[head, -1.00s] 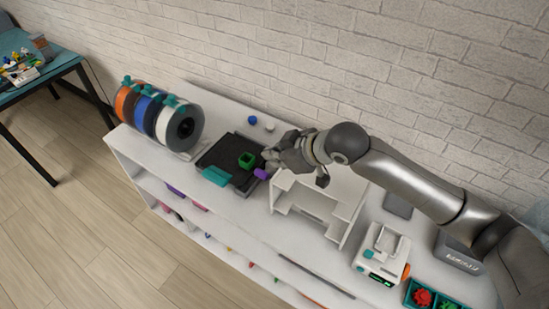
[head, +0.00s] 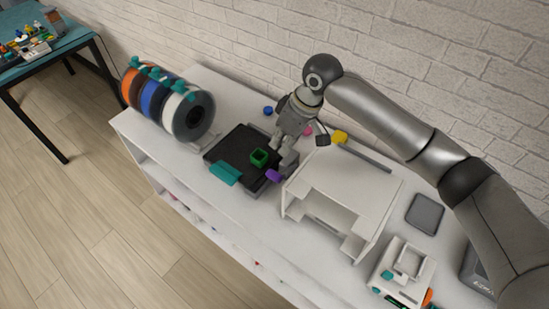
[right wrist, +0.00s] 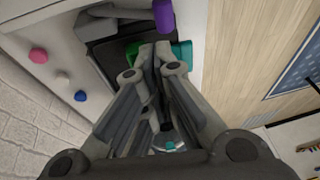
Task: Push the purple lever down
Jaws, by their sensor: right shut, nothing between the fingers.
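The purple lever (head: 273,176) sticks out at the right front corner of a black plate device (head: 226,150) on the white shelf top. It also shows as a purple cylinder at the top of the right wrist view (right wrist: 163,17). A green hollow cube (head: 259,157) sits on the black plate. My right gripper (head: 282,160) points down, shut and empty, just behind the lever. In the right wrist view its fingertips (right wrist: 154,52) are close to the lever; I cannot tell whether they touch it. My left gripper is not in view.
A white stand (head: 340,190) is close to the right of the lever. Filament spools (head: 165,103) stand at the left. Small blue (head: 268,111), pink and yellow (head: 340,136) pieces lie near the wall. A white device (head: 401,270) is at the front right.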

